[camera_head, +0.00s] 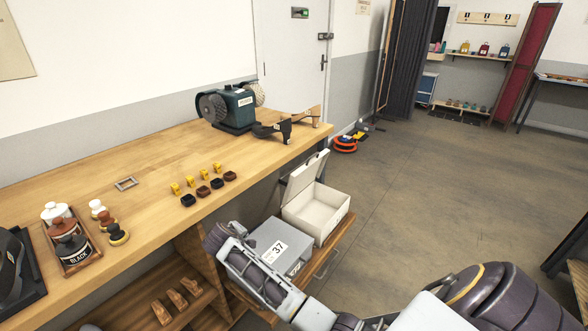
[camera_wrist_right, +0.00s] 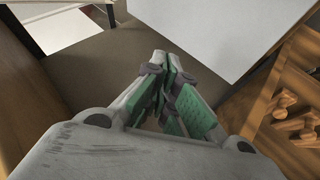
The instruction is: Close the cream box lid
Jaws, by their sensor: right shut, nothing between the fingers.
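The cream box (camera_head: 315,222) stands on a low wooden surface to the right of the workbench. Its lid (camera_head: 302,177) stands up, tilted, on the left side, so the box is open and looks empty inside. My right arm reaches in from the lower right, with its wrist left of the grey box and apart from the cream box. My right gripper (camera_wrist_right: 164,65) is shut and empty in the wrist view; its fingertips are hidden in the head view. A large pale panel (camera_wrist_right: 220,35) lies beyond the fingers; I cannot tell which box it belongs to. My left gripper is out of view.
A grey box (camera_head: 273,243) marked 37 sits between my right wrist and the cream box. The workbench (camera_head: 130,170) holds a grinder (camera_head: 236,108), bottles and small brushes. Wooden shoe forms (camera_head: 177,299) lie on a shelf below. The floor right of the cream box is clear.

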